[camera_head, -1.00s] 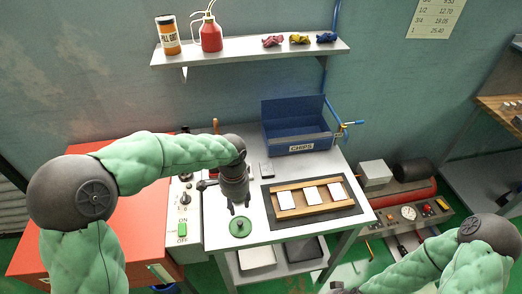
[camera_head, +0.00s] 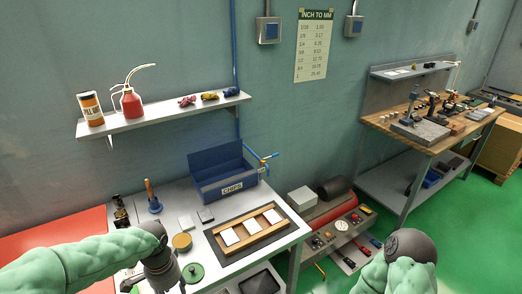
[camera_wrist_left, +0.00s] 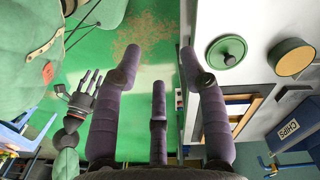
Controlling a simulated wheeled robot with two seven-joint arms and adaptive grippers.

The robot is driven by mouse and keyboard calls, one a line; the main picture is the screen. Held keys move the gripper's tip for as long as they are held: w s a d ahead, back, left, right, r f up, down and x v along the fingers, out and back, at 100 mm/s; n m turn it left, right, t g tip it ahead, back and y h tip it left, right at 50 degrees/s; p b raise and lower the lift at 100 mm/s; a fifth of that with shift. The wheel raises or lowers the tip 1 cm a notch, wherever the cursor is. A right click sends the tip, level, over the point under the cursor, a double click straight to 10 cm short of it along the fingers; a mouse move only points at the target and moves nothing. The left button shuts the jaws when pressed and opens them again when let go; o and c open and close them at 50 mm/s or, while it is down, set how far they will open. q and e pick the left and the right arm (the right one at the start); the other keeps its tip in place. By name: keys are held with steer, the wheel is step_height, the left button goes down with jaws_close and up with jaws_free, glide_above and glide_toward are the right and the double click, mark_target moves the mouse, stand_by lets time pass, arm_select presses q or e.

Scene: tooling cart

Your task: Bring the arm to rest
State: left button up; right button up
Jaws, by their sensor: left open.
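My left arm comes in from the lower left of the head view, its gripper (camera_head: 168,284) pointing down at the bottom edge, by the front of the bench. In the left wrist view its dark fingers (camera_wrist_left: 160,65) are spread with nothing between them, over green floor beside the bench edge. A round green lid (camera_head: 193,272) lies on the bench close to this gripper. My right arm (camera_head: 400,268) shows at the lower right of the head view, its hand out of frame. A dark hand with spread, empty fingers (camera_wrist_left: 84,92), apparently my right, shows in the left wrist view.
The white bench (camera_head: 215,262) holds a blue chips bin (camera_head: 224,176), a wooden frame with white plates (camera_head: 258,240) and a brass-coloured round tin (camera_head: 182,242). A shelf (camera_head: 160,117) hangs above. Red machine (camera_head: 328,222) stands to the right; green floor (camera_head: 460,240) is open further right.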

arm_select(q)
steer(key=s+d+f+n+h, duration=0.1)
steer(key=d+f+n+h, duration=0.1)
steer(key=d+f, duration=0.45)
steer(key=s+d+f+n+h, duration=0.1)
steer(key=d+f+n, duration=0.15)
steer(key=f, duration=0.75)
steer(key=s+d+f+n+h, duration=0.1)
steer(key=s+d+f+n, duration=0.4)
steer(key=s+f, duration=0.4)
step_height(320, 180, down, 4)
steer(key=shift+d+r+t, duration=0.15)
steer(key=shift+d+t, duration=0.15)
arm_select(e)
steer(key=shift+w+f, duration=0.15)
